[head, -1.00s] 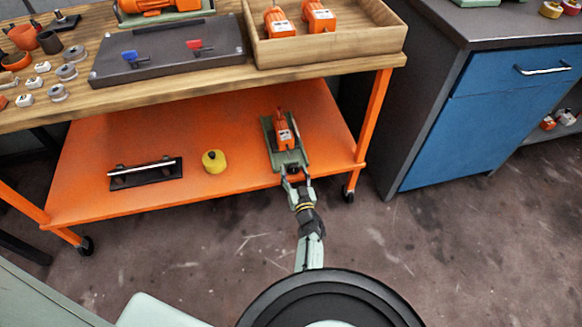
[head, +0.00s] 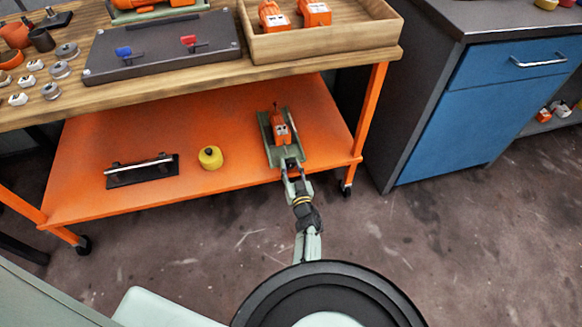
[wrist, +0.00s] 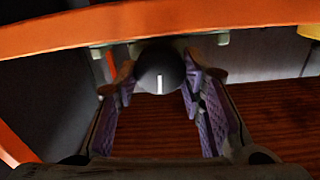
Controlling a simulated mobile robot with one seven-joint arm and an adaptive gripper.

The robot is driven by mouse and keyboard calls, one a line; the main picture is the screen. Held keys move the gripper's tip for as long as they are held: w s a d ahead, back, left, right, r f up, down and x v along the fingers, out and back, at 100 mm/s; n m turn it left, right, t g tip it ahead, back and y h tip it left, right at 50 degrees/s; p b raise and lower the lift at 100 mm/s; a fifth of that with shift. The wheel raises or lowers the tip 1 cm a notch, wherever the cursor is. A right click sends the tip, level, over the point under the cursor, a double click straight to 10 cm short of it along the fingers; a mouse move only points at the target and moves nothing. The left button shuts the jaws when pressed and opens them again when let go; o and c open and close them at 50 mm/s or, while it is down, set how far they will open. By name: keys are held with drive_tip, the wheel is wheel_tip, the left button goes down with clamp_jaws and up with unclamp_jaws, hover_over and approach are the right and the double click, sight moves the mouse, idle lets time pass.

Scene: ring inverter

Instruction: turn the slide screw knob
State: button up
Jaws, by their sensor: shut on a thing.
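The slide screw knob (wrist: 160,70) is a dark round knob with a white mark pointing straight down, seen in the wrist view. My gripper (wrist: 160,82) is shut on it, with one purple-padded finger at each side. In the head view, my gripper (head: 292,166) reaches the front end of a green slide base (head: 268,128) on the orange lower shelf. An orange unit (head: 280,126) stands on this base. The knob is hidden by my gripper in the head view.
The orange shelf (head: 225,185) also holds a yellow round object (head: 210,157) and a black plate with a bar (head: 142,172). The wooden worktop (head: 200,78) is above. A blue-fronted cabinet (head: 470,130) stands at right. The floor in front is clear.

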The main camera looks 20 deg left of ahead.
drive_tip(key=shift+c, duration=0.9)
drive_tip(key=shift+r+m+p, duration=0.1)
drive_tip(key=shift+m+p, duration=0.2)
drive_tip(key=shift+m, duration=0.4)
drive_tip(key=m+p, duration=0.1)
drive_tip(key=m, duration=0.5)
drive_tip(key=shift+w+d, duration=0.1)
drive_tip(key=o, duration=1.1)
drive_tip(key=shift+o, duration=0.2)
